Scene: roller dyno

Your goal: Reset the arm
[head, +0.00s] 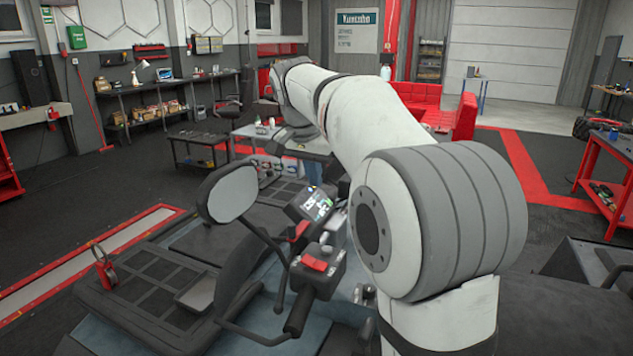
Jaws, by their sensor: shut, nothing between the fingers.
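My white and grey arm rises from the lower right of the head view and reaches away to the upper left. Its far end bends down behind the upper link. My gripper cannot be made out; the far part of the arm is hidden or too small to tell. Below and left of the arm is a vehicle's handlebar with a black grip (299,314), a red switch block (318,263), a lit display (316,204) and a round-edged mirror (229,192). The arm hides the handlebar's right side.
A dark platform (150,290) with a red-edged strip (85,262) lies left. A red-framed workbench (610,170) stands right, a low dark table (199,138) behind left. Red seating (420,95) is behind the arm. Open floor (70,200) shows at left.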

